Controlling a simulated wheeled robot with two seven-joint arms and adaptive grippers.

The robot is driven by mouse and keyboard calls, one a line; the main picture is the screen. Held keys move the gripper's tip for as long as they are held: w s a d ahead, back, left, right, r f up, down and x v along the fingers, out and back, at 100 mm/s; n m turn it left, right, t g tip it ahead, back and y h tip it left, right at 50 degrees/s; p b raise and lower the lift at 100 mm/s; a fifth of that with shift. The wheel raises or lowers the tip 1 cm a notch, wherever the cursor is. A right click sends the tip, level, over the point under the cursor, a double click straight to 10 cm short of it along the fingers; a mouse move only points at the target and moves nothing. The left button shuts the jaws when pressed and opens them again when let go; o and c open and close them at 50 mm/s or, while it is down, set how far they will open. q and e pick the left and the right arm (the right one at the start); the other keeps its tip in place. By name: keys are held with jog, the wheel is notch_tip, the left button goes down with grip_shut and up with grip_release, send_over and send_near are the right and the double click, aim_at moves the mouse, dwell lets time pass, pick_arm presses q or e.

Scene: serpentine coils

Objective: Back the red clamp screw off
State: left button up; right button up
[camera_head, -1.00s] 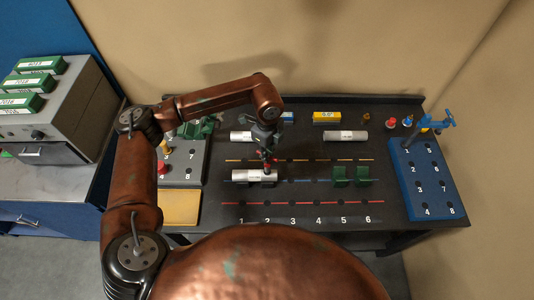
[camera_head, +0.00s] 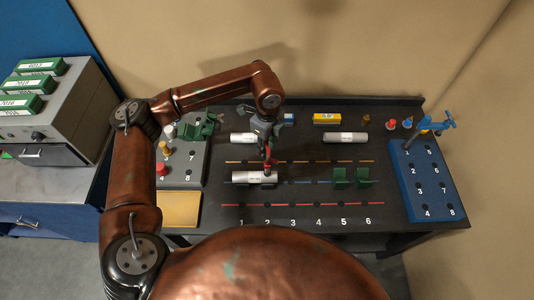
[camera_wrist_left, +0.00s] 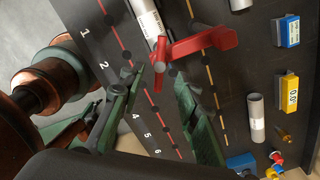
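The red clamp screw (camera_head: 268,154) stands at the right end of a white labelled cylinder (camera_head: 248,178) on the blue line of the dark bench. In the left wrist view its red bar and arm (camera_wrist_left: 195,45) cross over the cylinder (camera_wrist_left: 146,18). My left gripper (camera_head: 266,146) is right above the clamp. In the wrist view the left gripper's (camera_wrist_left: 160,76) green fingers are apart, with part of the red clamp between or just beyond the tips. I cannot tell if they touch it. My right gripper is not in view.
A blue numbered rack (camera_head: 424,181) is at the right. A grey tray (camera_head: 187,172) with knobs and a yellow pad (camera_head: 179,209) are at the left. A yellow box (camera_head: 326,118) lies at the back.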

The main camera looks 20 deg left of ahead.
aim_at(268, 157)
pick_arm(q)
notch_tip(268, 157, up, 7)
jog(key=shift+r, duration=0.15)
dwell(0.6)
